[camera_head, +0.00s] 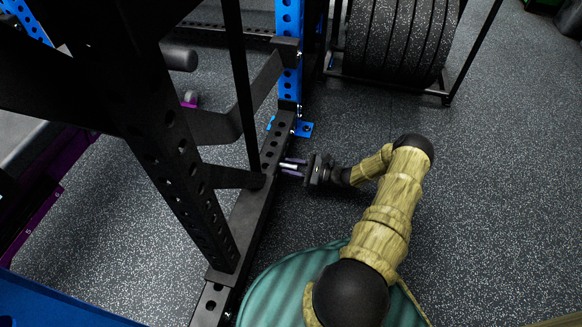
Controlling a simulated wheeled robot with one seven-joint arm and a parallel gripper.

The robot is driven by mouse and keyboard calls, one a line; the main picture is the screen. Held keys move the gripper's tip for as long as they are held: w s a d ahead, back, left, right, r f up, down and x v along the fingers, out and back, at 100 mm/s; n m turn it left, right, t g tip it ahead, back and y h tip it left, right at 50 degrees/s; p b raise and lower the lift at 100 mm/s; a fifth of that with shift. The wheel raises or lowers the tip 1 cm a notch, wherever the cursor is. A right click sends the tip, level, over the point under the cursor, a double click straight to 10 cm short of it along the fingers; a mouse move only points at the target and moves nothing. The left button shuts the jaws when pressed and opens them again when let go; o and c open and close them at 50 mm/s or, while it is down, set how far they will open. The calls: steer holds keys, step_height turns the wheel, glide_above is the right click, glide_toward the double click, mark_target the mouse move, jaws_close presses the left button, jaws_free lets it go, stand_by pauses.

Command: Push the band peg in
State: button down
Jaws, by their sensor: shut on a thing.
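My gripper (291,167) is at the side of the black lower beam (259,205) of the rack, its fingers pointing left toward it. The peg's far end meets or comes very near the beam's side face. The picture is too small to tell how deep it sits. The beam has a row of round holes.
A black upright (170,150) with holes and a slanted black bar stand left of the gripper. A blue upright (289,50) rises behind. A storage frame with black weight plates (400,40) stands at the back. Speckled floor (490,190) at right is clear.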

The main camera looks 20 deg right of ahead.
steer(key=shift+w+a, duration=0.1)
steer(key=shift+a, duration=0.05)
steer(key=c, duration=1.1)
jaws_free()
steer(key=shift+a, duration=0.1)
steer(key=shift+d, duration=0.2)
steer(key=shift+s+d+p, duration=0.25)
steer(key=shift+p, duration=0.05)
steer(key=p+v, duration=0.6)
steer(key=v, duration=1)
steer(key=shift+s+d, duration=0.15)
steer(key=shift+d, duration=0.1)
